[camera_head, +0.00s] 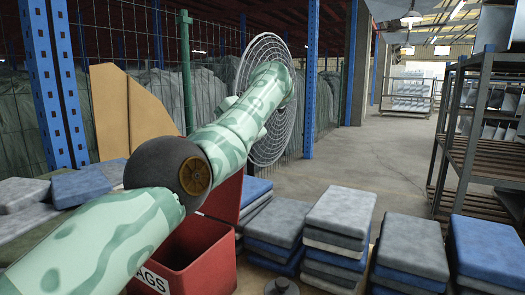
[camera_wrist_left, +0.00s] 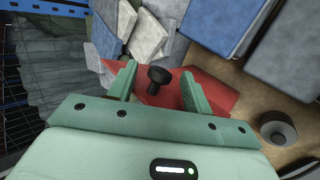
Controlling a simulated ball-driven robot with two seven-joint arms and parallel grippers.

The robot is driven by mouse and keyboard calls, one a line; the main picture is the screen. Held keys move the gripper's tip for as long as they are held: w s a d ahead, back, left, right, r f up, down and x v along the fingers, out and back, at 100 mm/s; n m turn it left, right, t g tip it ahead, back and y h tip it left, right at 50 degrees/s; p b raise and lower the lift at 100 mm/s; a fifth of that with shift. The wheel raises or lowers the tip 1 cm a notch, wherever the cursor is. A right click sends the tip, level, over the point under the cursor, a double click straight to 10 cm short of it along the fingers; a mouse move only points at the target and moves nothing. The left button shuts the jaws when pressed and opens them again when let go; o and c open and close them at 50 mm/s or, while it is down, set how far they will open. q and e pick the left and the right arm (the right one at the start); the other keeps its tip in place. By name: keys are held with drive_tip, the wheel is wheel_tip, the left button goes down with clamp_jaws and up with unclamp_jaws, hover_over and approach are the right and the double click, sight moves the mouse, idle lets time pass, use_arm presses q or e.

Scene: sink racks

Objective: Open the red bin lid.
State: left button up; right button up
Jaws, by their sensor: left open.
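The red bin (camera_head: 205,262) stands at the lower centre of the head view, with white lettering ending in "AGS" on its front. Its dark inside shows below my left arm. The red lid (camera_head: 226,198) stands tilted up at the back of the bin, partly hidden by that arm. In the left wrist view, a black knob (camera_wrist_left: 157,76) lies in front of red surfaces, which include a red panel (camera_wrist_left: 214,92). My left gripper (camera_wrist_left: 158,80) is open, with one green finger on either side of the knob in the picture. Whether it touches the knob is unclear. My right gripper is out of view.
Stacks of blue and grey folded cloths (camera_head: 340,212) stand right of the bin. A grey round object (camera_head: 281,287) sits near the front edge. A wire fence with a round grille (camera_head: 240,90) is behind; a metal shelf (camera_head: 485,150) stands right. The aisle floor is clear.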

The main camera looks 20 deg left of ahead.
use_arm(q)
drive_tip(key=s+d+r+b, duration=0.1)
drive_tip(key=s+d+b, duration=0.1)
drive_tip(key=d, duration=1.1)
drive_tip(key=shift+d+r, duration=0.15)
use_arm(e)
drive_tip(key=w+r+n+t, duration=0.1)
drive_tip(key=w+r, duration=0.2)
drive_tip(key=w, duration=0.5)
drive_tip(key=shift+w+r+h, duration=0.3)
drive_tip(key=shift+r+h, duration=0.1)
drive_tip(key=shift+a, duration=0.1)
